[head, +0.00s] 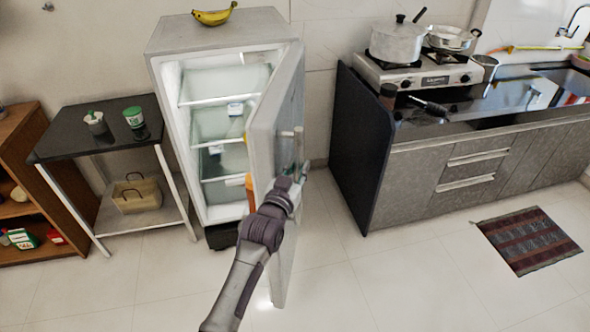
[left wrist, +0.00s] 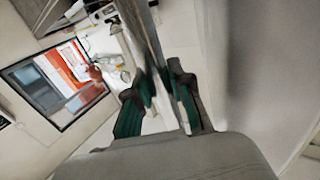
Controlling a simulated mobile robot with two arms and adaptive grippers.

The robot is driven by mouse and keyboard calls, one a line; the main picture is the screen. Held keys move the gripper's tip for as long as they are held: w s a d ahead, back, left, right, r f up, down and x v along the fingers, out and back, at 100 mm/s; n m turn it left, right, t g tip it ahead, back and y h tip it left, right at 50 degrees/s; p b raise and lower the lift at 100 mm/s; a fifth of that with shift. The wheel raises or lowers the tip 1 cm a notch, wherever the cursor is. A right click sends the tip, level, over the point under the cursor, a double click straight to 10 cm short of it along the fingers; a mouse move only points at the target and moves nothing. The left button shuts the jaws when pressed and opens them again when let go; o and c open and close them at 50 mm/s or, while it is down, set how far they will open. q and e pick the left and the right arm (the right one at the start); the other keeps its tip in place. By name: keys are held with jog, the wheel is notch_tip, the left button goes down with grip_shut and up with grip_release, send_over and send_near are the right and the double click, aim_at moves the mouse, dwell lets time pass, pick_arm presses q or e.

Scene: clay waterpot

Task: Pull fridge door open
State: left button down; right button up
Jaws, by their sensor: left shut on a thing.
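The grey fridge (head: 222,32) stands against the wall with its door (head: 262,135) partly open, swung out toward me. The lit inside shows shelves with a few items. The door's handle (head: 298,141) is on its outer face, at the right. My left gripper (head: 297,172) is at the handle, partly hidden by my own wrist. In the left wrist view, the green-padded fingers of my left gripper (left wrist: 160,108) are shut on the handle, a thin upright bar (left wrist: 148,40) beside the door (left wrist: 222,60). My right gripper is in neither view.
A banana (head: 213,14) lies on top of the fridge. A dark side table (head: 75,142) stands left, with a wooden shelf beyond. A kitchen counter (head: 395,190) with stove and pots stands right. Floor (head: 370,285) is clear in front; a striped mat (head: 528,240) lies right.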

pick_arm(q)
jog(key=shift+a+r, duration=0.1)
jog(key=shift+r, duration=0.05)
jog(key=c, duration=1)
grip_release()
jog(key=v, duration=1.2)
